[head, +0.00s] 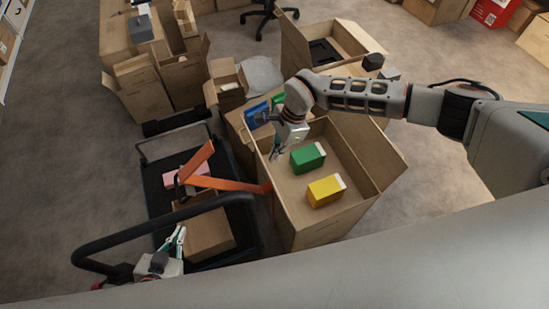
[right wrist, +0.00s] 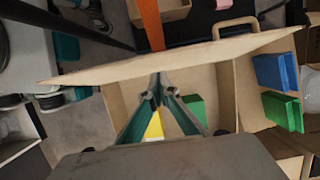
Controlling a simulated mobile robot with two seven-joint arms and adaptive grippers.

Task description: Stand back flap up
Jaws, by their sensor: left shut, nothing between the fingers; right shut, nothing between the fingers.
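The open carton (head: 315,225) stands at the centre of the head view. It holds a green box (head: 307,157) and a yellow box (head: 326,190). A flap (head: 375,145) slants outward on its right side. In the right wrist view a long flap (right wrist: 95,77) crosses the picture along the side by the orange strap. My right gripper (head: 275,155) is shut and empty at the carton's left side. Its fingertips (right wrist: 157,78) overlap that flap's edge; I cannot tell whether they touch. My left gripper (head: 178,232) is shut and empty, low at the left, over the cart.
A black cart (head: 155,215) with a dark handle and an orange strap (head: 225,184) stands left of the carton. A brown box (head: 207,235) lies on it. Blue (head: 257,115) and green boxes are behind the carton. More open cartons (head: 140,95) crowd the back.

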